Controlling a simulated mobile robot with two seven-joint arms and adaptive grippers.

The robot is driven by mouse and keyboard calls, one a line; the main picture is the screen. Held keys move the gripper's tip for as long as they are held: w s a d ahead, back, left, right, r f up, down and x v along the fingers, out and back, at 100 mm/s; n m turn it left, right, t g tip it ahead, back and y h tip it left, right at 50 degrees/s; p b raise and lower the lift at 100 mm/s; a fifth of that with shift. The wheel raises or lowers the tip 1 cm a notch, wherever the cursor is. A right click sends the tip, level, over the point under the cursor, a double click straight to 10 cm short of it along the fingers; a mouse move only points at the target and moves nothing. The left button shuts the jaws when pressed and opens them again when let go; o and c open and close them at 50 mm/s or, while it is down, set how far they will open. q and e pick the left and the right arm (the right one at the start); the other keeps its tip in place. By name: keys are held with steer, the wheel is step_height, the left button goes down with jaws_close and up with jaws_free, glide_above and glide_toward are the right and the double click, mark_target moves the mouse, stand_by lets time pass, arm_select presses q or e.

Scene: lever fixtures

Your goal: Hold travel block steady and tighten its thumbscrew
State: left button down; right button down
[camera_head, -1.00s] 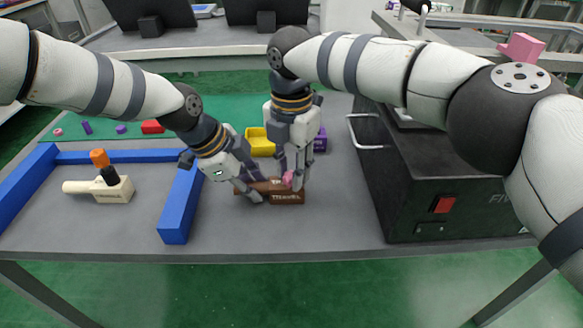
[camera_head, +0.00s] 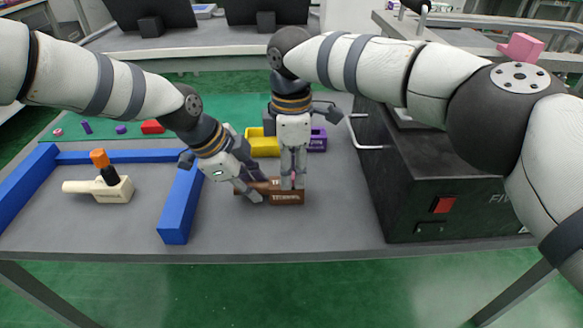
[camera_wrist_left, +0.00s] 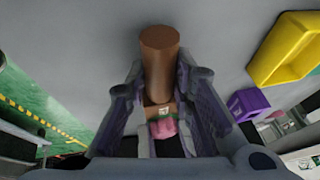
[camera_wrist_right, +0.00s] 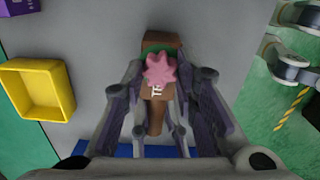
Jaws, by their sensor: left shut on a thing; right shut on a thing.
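The brown travel block (camera_head: 287,198) lies on the grey table with its white-lettered face to the front and a round brown handle pointing left. The handle also shows in the left wrist view (camera_wrist_left: 160,62). My left gripper (camera_head: 252,197) is shut on this handle. A pink star-shaped thumbscrew (camera_wrist_right: 159,70) sits on top of the block; it is mostly hidden by fingers in the head view. My right gripper (camera_head: 292,184) points straight down over the block and is shut on the thumbscrew.
A black machine (camera_head: 410,190) stands to the right.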

arm_select(q)
steer(key=shift+s, duration=0.1)
arm_select(e)
steer(key=shift+d+m, duration=0.1)
steer(key=shift+m, duration=0.5)
steer(key=c, duration=1.3)
jaws_free()
step_height(320, 180, up, 12)
steer(key=shift+r, duration=0.1)
arm_select(q)
steer(key=c, duration=1.3)
jaws_free()
